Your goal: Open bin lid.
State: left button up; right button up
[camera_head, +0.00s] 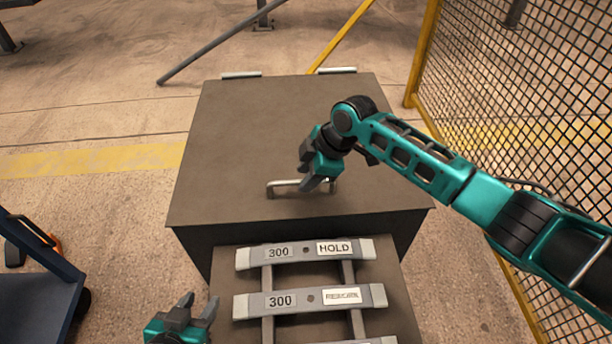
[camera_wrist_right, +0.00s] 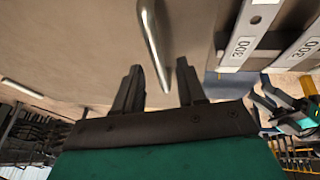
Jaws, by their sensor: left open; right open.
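The bin is a dark brown-grey box with a flat, closed lid (camera_head: 260,130) in the middle of the head view. A silver bar handle (camera_head: 283,183) lies near the front edge of the lid. My right gripper (camera_head: 319,187) is over the handle's right part and hides some of it. In the right wrist view the handle (camera_wrist_right: 152,45) runs beyond and between the open fingers (camera_wrist_right: 160,85); I cannot tell whether they touch it. My left gripper (camera_head: 198,306) is open and empty at the lower left, beside the rack.
A rack with grey labelled bars (camera_head: 305,253) stands in front of the bin. Two hinges (camera_head: 241,75) sit at the lid's back edge. A yellow-framed mesh fence (camera_head: 540,90) stands on the right. A blue cart (camera_head: 35,290) is at lower left. Floor left of the bin is clear.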

jog(key=shift+w+a+f, duration=0.1)
jog(key=shift+a+f, duration=0.05)
jog(key=shift+f, duration=0.25)
grip_shut()
dwell(0.4)
